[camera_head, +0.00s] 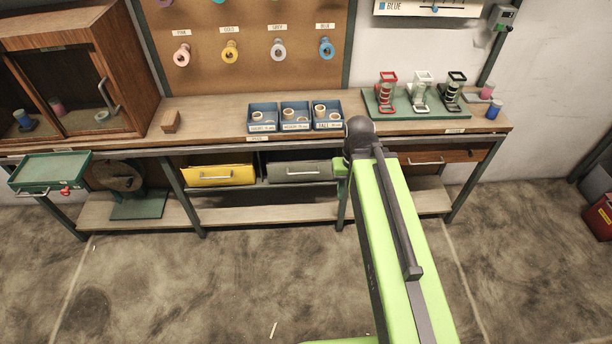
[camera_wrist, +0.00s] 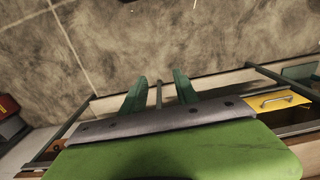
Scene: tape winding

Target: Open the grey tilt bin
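The grey tilt bin (camera_head: 303,171) sits under the bench top, with a pale bar handle across its front. It looks shut. My gripper (camera_head: 341,169) is largely hidden behind my arm in the head view; a green part of it shows just right of the bin's right edge. In the wrist view my gripper (camera_wrist: 160,80) has its two green fingers apart, with nothing held. A thin bar shows between them, seemingly a bench leg. I cannot make out the grey bin in the wrist view; my wrist body covers much of it.
A yellow bin (camera_head: 219,175) is left of the grey one and shows in the wrist view (camera_wrist: 276,101). A bench leg (camera_head: 343,207) stands right of the grey bin. Blue trays (camera_head: 295,125) sit on the bench above. Floor in front is mostly clear.

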